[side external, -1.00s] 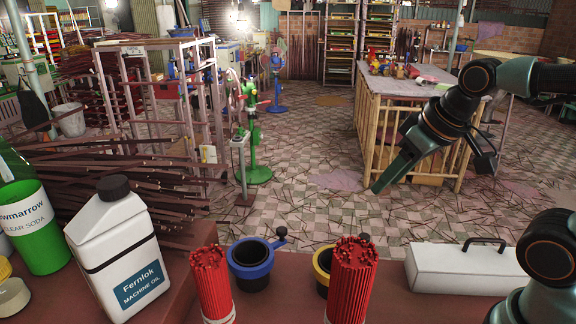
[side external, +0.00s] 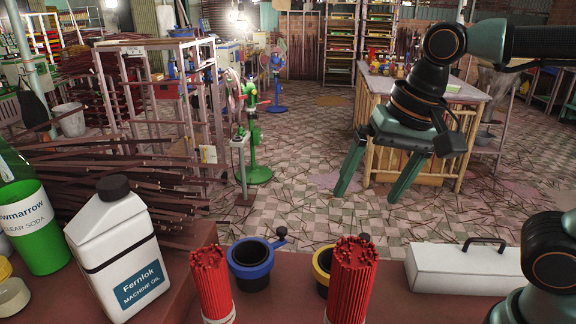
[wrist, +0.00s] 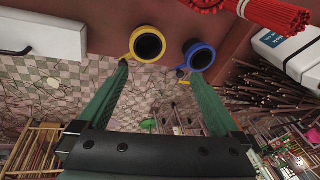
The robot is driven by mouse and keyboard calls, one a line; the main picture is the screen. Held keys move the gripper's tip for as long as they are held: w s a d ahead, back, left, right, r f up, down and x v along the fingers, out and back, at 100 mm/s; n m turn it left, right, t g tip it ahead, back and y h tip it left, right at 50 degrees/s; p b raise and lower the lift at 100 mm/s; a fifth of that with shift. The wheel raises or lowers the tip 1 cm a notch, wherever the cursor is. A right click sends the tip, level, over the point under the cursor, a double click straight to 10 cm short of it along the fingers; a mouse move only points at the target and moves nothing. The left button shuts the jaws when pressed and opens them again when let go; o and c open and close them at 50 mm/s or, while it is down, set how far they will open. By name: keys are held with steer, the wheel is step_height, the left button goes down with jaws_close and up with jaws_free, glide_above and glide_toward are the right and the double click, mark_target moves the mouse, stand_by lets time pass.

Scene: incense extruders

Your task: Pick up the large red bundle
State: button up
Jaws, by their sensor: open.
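The large red bundle (side external: 352,280) of thin sticks stands upright at the front, right of the middle, with a white band low on it. A slimmer red bundle (side external: 210,285), also white-banded, stands to its left. My gripper (side external: 367,197) is open and empty, its two green fingers pointing down, above and apart from the large bundle in the side view. In the wrist view my gripper (wrist: 155,72) shows both fingers spread with nothing between the tips. Red sticks (wrist: 270,13) show at that view's top edge, partly cut off; I cannot tell which bundle they belong to.
A blue cup (side external: 251,262) and a yellow cup (side external: 322,262) stand near the bundles; the large bundle partly hides the yellow one. A white case (side external: 465,270) with a dark handle lies right. A machine oil bottle (side external: 118,250) and a green soda bottle (side external: 35,230) stand left.

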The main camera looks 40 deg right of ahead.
mark_target(357, 258)
steer(key=s+a+r+m+g, duration=0.1)
steer(key=s+a+m, duration=0.1)
steer(key=a+m, duration=0.1)
steer(key=s+a+r+m+g, duration=0.1)
steer(key=s+a+m, duration=0.1)
steer(key=a+m, duration=0.1)
steer(key=s+a+r+m+g+h, duration=0.1)
steer(key=s+a+m, duration=0.1)
steer(key=a+m, duration=0.1)
steer(key=shift+a+r+m, duration=0.3)
steer(key=shift+a+r, duration=0.05)
steer(key=shift+a, duration=0.05)
steer(key=shift+s+a+f, duration=0.1)
steer(key=shift+s+f, duration=0.05)
step_height(357, 258, down, 6)
steer(key=shift+f, duration=0.2)
steer(key=shift+w+d+f, duration=0.15)
steer(key=shift+f, duration=0.75)
steer(key=shift+w+d+f, duration=0.1)
steer(key=shift+w+f, duration=0.05)
steer(key=shift+f, duration=0.7)
steer(key=shift+w+d+f, duration=0.15)
steer(key=shift+f, duration=0.75)
steer(key=shift+c, duration=0.3)
jaws_close()
